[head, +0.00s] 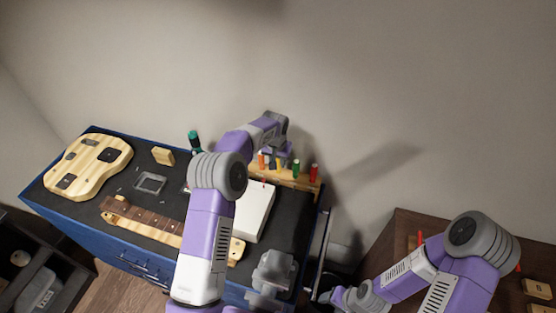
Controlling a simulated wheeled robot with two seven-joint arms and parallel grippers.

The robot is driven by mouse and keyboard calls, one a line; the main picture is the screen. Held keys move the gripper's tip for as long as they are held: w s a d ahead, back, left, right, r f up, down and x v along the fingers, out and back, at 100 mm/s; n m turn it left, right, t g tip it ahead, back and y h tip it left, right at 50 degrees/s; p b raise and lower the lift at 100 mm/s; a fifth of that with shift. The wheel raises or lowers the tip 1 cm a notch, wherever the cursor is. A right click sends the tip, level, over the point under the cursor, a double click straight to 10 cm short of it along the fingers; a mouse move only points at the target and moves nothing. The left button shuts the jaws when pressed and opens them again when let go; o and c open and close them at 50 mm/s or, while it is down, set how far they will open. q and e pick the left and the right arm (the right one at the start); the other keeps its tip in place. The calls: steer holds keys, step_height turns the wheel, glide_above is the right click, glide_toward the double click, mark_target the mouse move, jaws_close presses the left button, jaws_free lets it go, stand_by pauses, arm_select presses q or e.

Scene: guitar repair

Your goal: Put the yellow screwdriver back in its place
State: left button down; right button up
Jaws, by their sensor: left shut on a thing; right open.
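A wooden screwdriver holder (298,182) stands at the right back of the workbench, with orange (262,159), green (296,167) and red (314,172) handles upright along it. My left gripper (278,150) is over the holder, between the orange and green handles. It is shut on the yellow screwdriver (279,164), whose handle shows just below the fingers. The yellow screwdriver looks upright; I cannot tell how deep its shaft sits in the holder. My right gripper (330,296) is low, off the bench's right side, small and partly hidden, open and away from the holder.
A green-capped bottle (194,141) stands at the back. A brown table (405,228) is at right.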

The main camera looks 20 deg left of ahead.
arm_select(q)
steer(key=c, duration=0.8)
jaws_free()
steer(key=r, duration=0.2)
steer(key=s+r, duration=0.1)
steer(key=r, duration=0.4)
steer(key=shift+s+r+b, duration=0.15)
steer(key=shift+r+b, duration=0.1)
steer(key=shift+b, duration=0.1)
steer(key=shift+s+f, duration=0.1)
